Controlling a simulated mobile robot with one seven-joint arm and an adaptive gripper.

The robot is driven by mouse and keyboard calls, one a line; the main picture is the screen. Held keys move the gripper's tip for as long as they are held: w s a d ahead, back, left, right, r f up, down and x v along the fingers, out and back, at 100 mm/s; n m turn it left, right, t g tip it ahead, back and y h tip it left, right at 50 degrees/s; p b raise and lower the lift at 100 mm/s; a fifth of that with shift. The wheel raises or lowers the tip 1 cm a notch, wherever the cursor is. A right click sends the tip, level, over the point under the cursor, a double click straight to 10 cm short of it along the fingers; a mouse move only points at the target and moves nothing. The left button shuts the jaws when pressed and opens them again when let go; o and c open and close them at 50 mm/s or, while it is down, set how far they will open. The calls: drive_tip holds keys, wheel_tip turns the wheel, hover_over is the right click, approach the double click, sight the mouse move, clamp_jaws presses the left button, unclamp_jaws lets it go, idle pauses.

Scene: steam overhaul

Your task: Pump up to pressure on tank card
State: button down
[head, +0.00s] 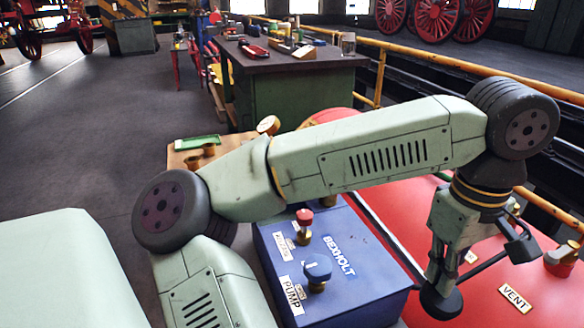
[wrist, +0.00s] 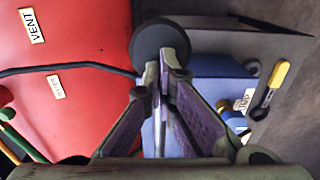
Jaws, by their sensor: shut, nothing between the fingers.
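A blue box marked BEXHOLT (head: 335,258) stands beside the red tank (head: 385,225). Its top carries a blue knob (head: 317,268) near the PUMP label (head: 292,293) and a red knob (head: 304,217) near another label. The box also shows in the wrist view (wrist: 215,92). My gripper (head: 440,284) is shut and empty over the seam between box and tank. Its fingertips (wrist: 164,75) are close to a dark round disc (wrist: 160,42); I cannot tell whether they touch. A small pale label (wrist: 56,86) on the tank is unreadable, and I cannot identify the tank card.
The VENT label (head: 515,298) lies on the tank near a brass-and-red fitting (head: 562,258). A dark hose (wrist: 70,68) crosses the tank. A yellow-handled tool (wrist: 271,86) lies right of the box. A workbench (head: 290,85) and yellow railing (head: 440,58) stand behind; floor (head: 95,130) is clear at left.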

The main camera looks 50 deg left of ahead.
wheel_tip(320, 180, down, 3)
drive_tip(key=shift+r+b, duration=0.2)
drive_tip(key=shift+b, duration=0.45)
wheel_tip(320, 180, up, 16)
drive_tip(key=p, duration=1.2)
drive_tip(key=shift+r, duration=0.2)
drive_tip(key=shift+f, duration=0.15)
wheel_tip(320, 180, down, 16)
drive_tip(key=b, duration=1.3)
drive_tip(key=shift+f, duration=0.25)
wheel_tip(320, 180, up, 17)
drive_tip(key=p, duration=1.3)
drive_tip(key=shift+f, duration=0.15)
